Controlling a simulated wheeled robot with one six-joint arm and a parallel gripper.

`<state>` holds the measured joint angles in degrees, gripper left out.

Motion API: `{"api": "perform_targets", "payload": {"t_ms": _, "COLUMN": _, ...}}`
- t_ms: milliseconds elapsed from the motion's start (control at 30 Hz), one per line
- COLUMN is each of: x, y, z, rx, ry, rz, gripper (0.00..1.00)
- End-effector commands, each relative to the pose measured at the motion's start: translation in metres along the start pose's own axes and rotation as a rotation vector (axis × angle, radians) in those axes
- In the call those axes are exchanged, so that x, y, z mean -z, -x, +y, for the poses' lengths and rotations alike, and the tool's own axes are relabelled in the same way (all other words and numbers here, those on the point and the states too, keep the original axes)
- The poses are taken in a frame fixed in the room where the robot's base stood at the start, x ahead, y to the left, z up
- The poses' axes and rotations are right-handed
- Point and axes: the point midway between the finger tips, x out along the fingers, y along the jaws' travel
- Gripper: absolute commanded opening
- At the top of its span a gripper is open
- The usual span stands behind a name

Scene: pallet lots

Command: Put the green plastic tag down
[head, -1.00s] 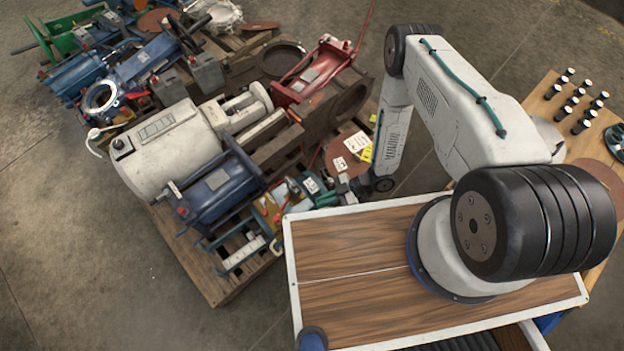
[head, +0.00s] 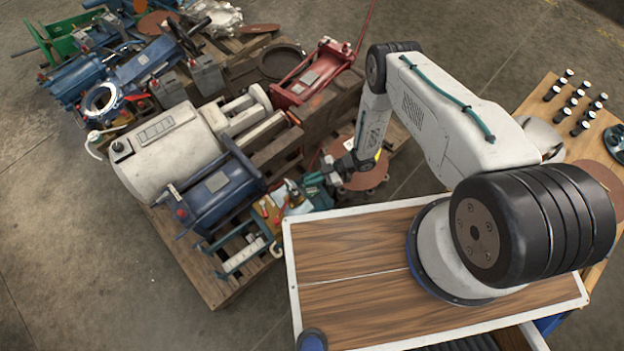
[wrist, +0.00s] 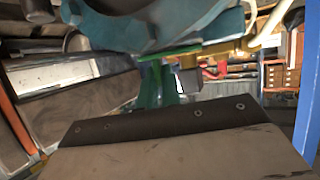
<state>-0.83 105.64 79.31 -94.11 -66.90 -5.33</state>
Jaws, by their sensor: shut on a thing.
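My gripper (head: 333,172) is at the end of my arm, low over the right front part of the loaded pallet, beside a small teal item (head: 316,191). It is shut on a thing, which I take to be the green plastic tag. In the wrist view a thin bright green strip (wrist: 196,50), seen nearly edge-on, fits the tag. A large teal body (wrist: 155,18) fills the top of that view, close to the strip; I cannot tell whether they touch. In the head view the tag is too small to make out.
The pallet (head: 213,287) is crowded with a white cylindrical motor (head: 168,150), a blue machine (head: 215,188) and a red jack (head: 313,72). A brown disc (head: 365,172) lies right by my gripper.

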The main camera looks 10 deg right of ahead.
Motion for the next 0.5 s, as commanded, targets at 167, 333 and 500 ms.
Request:
{"api": "perform_targets", "payload": {"t_ms": 167, "x": -0.0004, "y": -0.0001, "z": -0.0002, "rx": 0.000, "ry": 0.000, "rz": 0.000, "gripper": 0.00}}
{"api": "perform_targets", "payload": {"t_ms": 333, "x": -0.0022, "y": -0.0008, "z": -0.0005, "rx": 0.000, "ry": 0.000, "rz": 0.000, "gripper": 0.27}}
{"api": "perform_targets", "payload": {"t_ms": 500, "x": -0.0021, "y": -0.0008, "z": -0.0004, "rx": 0.000, "ry": 0.000, "rz": 0.000, "gripper": 0.27}}
